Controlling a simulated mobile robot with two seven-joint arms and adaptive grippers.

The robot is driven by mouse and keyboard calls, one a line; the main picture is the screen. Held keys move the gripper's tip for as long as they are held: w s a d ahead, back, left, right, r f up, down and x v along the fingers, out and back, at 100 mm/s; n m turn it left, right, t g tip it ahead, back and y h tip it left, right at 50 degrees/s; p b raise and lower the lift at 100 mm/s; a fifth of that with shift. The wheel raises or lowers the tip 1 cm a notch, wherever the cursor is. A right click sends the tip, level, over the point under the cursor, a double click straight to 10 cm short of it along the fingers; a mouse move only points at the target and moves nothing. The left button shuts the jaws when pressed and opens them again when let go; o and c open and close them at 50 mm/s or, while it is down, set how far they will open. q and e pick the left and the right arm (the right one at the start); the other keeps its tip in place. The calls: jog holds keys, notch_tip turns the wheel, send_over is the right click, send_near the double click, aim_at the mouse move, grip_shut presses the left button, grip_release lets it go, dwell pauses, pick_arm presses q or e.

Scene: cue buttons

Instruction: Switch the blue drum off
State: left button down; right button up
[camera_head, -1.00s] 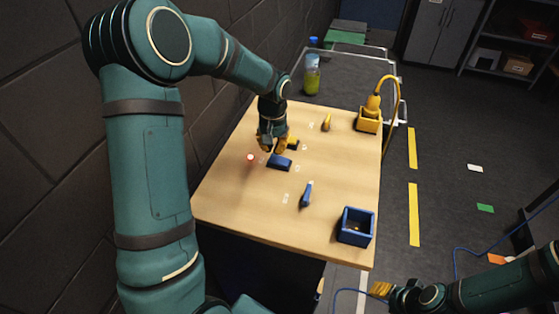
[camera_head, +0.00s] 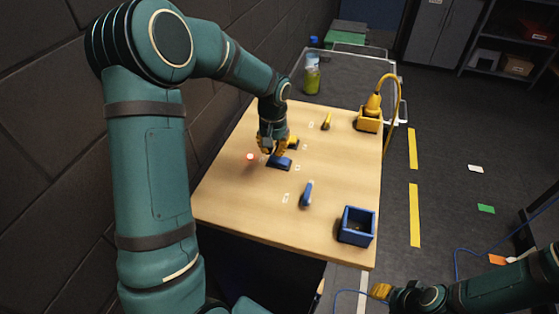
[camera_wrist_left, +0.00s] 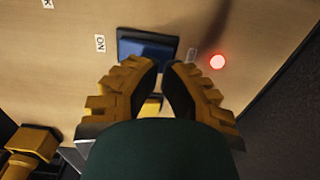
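A blue block-shaped piece (camera_head: 280,163), which I take to be the blue drum, sits on the wooden table (camera_head: 240,215). It also shows in the left wrist view (camera_wrist_left: 147,47), just beyond my fingertips, its lower edge partly hidden by them. A small ON label (camera_wrist_left: 99,43) lies to its left there, and another label (camera_wrist_left: 192,57), too blurred to read, to its right. My left gripper (camera_head: 272,150) is right over the blue piece; its fingertips (camera_wrist_left: 165,66) are nearly together with nothing held. Whether they touch the piece I cannot tell. My right gripper (camera_head: 380,291) is off the table, low at the right.
A red light (camera_head: 250,156) glows beside the blue piece. A yellow piece (camera_head: 293,143) sits just behind it. A blue lever (camera_head: 307,194), a yellow lever (camera_head: 326,121), an open blue box (camera_head: 356,226) and a yellow box (camera_head: 368,120) stand farther right. A wall runs along the left.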

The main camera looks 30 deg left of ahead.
aim_at(274, 157)
pick_arm(q)
jog(key=shift+f+b, duration=0.85)
jog(key=shift+f, duration=0.4)
dwell(0.6)
jog(key=shift+r+p, duration=2.5)
jog(key=shift+r, duration=1.05)
